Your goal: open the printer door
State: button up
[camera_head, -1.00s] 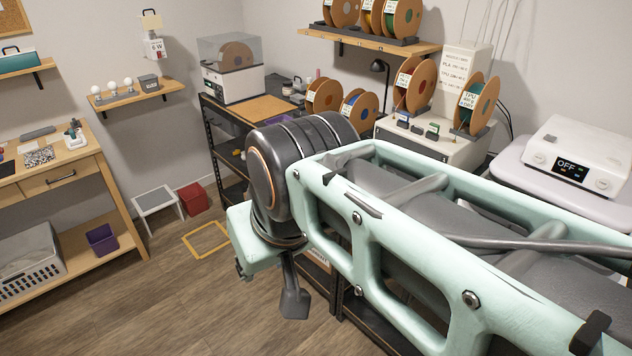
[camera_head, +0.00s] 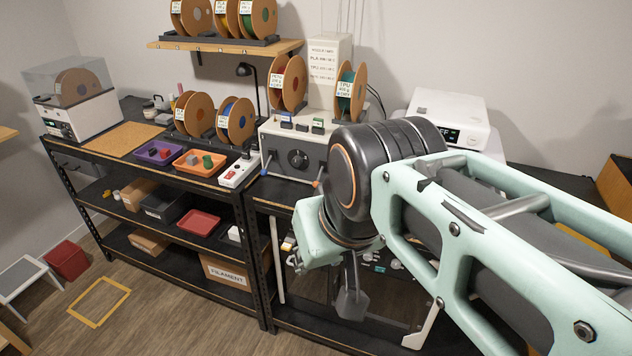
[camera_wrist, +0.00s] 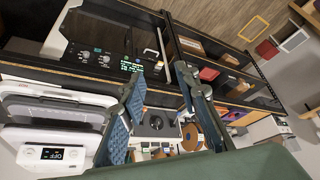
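In the wrist view, which is turned, a machine that looks like the printer (camera_wrist: 85,47) sits in the bench at the upper left. It has a pale frame, a dark front, knobs and a lit green display (camera_wrist: 131,66). The door looks shut, but I cannot be sure. My gripper (camera_wrist: 160,72) is open and empty, its blue-padded fingers apart and clear of the printer. In the head view my arm hides most of the printer; one finger (camera_head: 350,302) hangs before the lower bench.
A shelf unit with a purple tray (camera_head: 158,152), an orange tray (camera_head: 200,162) and spools stands left of my arm. A control box (camera_head: 292,150) and a white device (camera_head: 447,115) are on top behind it. Open floor with a yellow frame (camera_head: 98,302) lies at left.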

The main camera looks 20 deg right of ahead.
aim_at(398, 302)
jog(key=z, duration=1)
